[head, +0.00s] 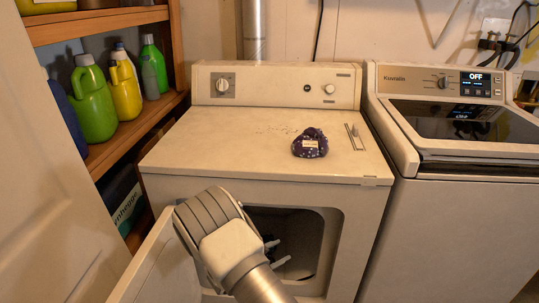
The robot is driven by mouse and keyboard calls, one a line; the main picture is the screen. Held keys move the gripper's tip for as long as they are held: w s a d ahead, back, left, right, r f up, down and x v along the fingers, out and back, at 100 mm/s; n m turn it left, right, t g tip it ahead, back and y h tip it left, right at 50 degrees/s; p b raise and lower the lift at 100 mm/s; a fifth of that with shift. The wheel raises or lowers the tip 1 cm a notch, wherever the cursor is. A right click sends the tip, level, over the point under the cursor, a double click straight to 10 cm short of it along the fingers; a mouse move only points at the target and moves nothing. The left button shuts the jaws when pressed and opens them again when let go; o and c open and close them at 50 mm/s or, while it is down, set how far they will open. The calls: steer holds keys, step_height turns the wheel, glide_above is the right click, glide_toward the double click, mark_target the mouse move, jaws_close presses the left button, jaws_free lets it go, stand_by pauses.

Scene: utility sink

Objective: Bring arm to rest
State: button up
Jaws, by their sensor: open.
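My arm reaches up from the bottom of the head view, in front of the open dryer (185,160). Its large rounded grey link hides part of the dryer's door opening. My gripper (277,252) shows only partly, to the right of that link, with its light fingers against the dark drum opening. The fingers are apart and I see nothing between them. The rest of the gripper is hidden behind my arm.
The dryer door (155,268) hangs open at lower left. A dark purple patterned bundle (309,143) lies on the dryer top. A washer (450,215) with an "OFF" display stands close on the right. A wooden shelf (130,140) with several bottles is at left, near a pale door panel (45,200).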

steer(key=s+d+r+m+g, duration=0.2)
steer(key=s+d+r+m, duration=0.15)
steer(key=r, duration=0.45)
steer(key=s+d+r+m+g+y, duration=0.1)
steer(key=s+d+r+m+g, duration=0.2)
steer(key=d+r+m, duration=0.3)
steer(key=s+d+r+m+g, duration=0.2)
steer(key=s+d+r+m, duration=0.1)
steer(key=r, duration=0.6)
steer(key=s+r+m+t+y, duration=0.1)
steer(key=s+r+m+y, duration=0.25)
steer(key=s, duration=0.35)
steer(key=s+a+r+m+t+y, duration=0.1)
steer(key=s+r+m+y, duration=0.15)
steer(key=s+r, duration=0.35)
steer(key=s+r+m+t+y, duration=0.1)
steer(key=s+r+m+y, duration=0.2)
steer(key=s, duration=0.5)
step_height(320, 180, up, 16)
steer(key=p, duration=1.5)
steer(key=shift+a+m+h+p, duration=0.15)
steer(key=shift+m+h+p, duration=0.15)
steer(key=shift+m+p, duration=0.05)
steer(key=shift+s, duration=0.1)
steer(key=shift+c, duration=0.2)
